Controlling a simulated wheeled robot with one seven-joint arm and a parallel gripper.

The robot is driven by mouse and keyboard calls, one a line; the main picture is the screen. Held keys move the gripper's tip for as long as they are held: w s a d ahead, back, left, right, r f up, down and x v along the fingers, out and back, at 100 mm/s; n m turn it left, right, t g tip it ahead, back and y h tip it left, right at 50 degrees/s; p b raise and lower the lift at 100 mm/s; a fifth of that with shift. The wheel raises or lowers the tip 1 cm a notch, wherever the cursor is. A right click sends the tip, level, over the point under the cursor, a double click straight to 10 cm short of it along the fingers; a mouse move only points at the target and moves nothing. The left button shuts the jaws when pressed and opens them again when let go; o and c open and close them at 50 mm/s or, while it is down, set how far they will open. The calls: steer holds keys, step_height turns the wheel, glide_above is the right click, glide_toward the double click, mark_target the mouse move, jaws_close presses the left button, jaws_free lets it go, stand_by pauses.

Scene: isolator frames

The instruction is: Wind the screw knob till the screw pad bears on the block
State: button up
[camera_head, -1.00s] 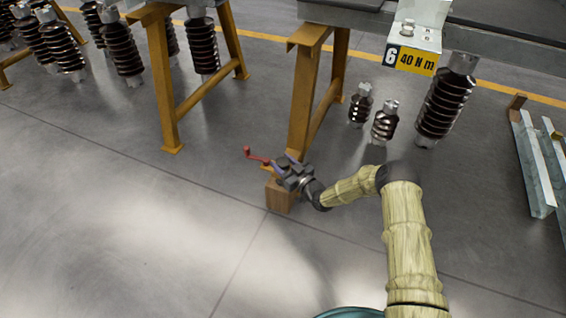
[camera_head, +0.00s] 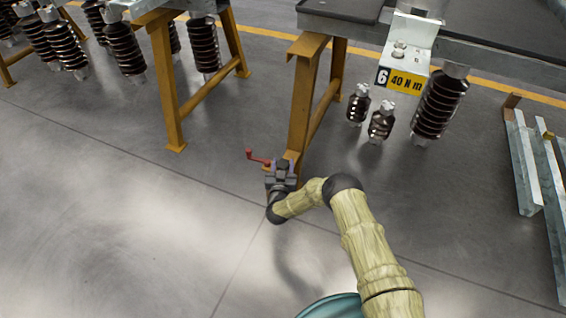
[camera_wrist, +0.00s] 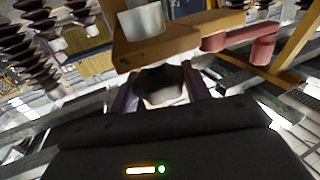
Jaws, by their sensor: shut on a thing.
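My gripper (camera_head: 283,164) is low by the foot of the right-hand ochre trestle (camera_head: 305,110). In the wrist view its two purple fingers (camera_wrist: 161,88) are shut on a dark faceted knob (camera_wrist: 164,84). Just beyond the knob is an ochre bar (camera_wrist: 180,36) with a pale cylinder (camera_wrist: 142,22) on it. A red crank-shaped handle (camera_head: 257,158) sticks out left of the gripper; it also shows at the upper right of the wrist view (camera_wrist: 240,38). I cannot make out the block or the screw pad; my gripper and arm cover that spot in the head view.
Two small ribbed insulators (camera_head: 380,120) and a larger one (camera_head: 437,104) stand to the right. Steel channels (camera_head: 530,165) lie at the far right. The floor (camera_head: 110,230) to the left is clear.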

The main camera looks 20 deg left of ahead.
steer(key=m+h, duration=0.1)
steer(key=h, duration=0.1)
steer(key=m+h+b, duration=0.1)
steer(key=m+h, duration=0.1)
steer(key=shift+s+a+f+t+h, duration=0.1)
steer(key=shift+a+f+t+h, duration=0.1)
steer(key=shift+t+h, duration=0.15)
steer(key=m+h+b, duration=0.2)
steer(key=h+b, duration=0.1)
steer(key=h, duration=0.1)
steer(key=shift+d+m, duration=0.1)
steer(key=shift+m, duration=0.3)
steer(key=shift+r, duration=0.15)
steer(key=o, duration=1)
steer(key=shift+c, duration=0.2)
steer(key=r+p+v, duration=0.1)
steer(key=p+v, duration=0.5)
steer(key=v, duration=1.1)
steer(key=shift+a, duration=0.3)
